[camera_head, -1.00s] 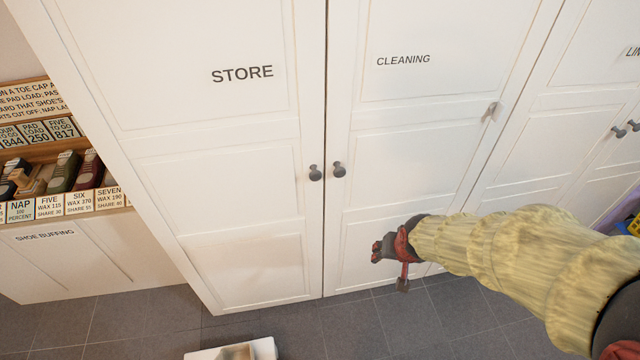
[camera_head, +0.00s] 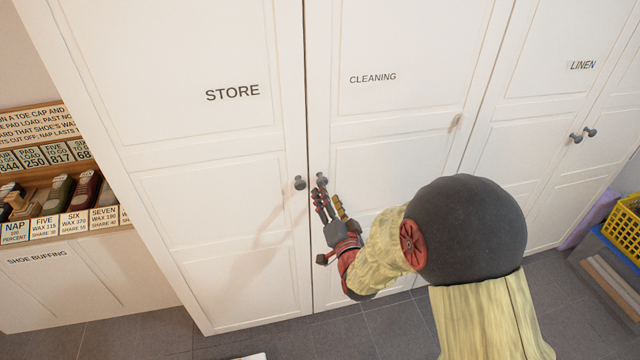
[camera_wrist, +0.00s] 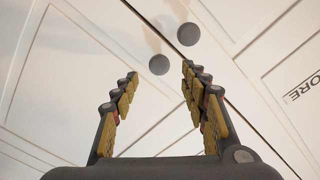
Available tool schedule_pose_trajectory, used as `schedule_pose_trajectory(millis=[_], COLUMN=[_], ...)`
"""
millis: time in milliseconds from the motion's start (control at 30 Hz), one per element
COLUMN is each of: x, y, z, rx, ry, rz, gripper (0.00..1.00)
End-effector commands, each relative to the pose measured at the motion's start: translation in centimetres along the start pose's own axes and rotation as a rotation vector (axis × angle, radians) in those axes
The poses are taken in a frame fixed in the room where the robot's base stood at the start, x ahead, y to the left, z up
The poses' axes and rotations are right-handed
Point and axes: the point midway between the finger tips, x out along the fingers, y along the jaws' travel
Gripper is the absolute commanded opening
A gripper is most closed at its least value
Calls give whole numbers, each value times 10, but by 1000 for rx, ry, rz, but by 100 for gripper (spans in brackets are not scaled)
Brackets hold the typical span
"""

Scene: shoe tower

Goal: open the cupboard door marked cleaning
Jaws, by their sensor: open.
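The white cupboard door marked CLEANING (camera_head: 390,120) is shut, flush beside the door marked STORE (camera_head: 215,130). Its round dark knob (camera_head: 321,180) is at the door's left edge, close to the STORE door's knob (camera_head: 299,183). My gripper (camera_head: 328,198) is just below the CLEANING knob, fingers pointing up toward it. In the wrist view the open gripper (camera_wrist: 159,76) has the CLEANING knob (camera_wrist: 159,65) between and slightly beyond its fingertips. The STORE knob (camera_wrist: 188,34) is farther up and right, across the seam. No contact with either knob is visible.
The LINEN cupboard (camera_head: 545,100) with two knobs stands to the right, shut. A yellow crate (camera_head: 625,225) is at the far right. A shoe buffing counter (camera_head: 80,285) with signs and shoes is on the left. Grey floor tiles (camera_head: 100,335) show in front.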

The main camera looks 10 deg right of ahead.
Motion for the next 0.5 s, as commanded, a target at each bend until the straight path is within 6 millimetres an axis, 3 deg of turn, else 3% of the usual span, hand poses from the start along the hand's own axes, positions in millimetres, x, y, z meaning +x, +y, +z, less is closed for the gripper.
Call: schedule_pose_trajectory(millis=[500], x=[67], y=[2], z=[1], rx=[-3], ry=[-1], rz=[2], gripper=[44])
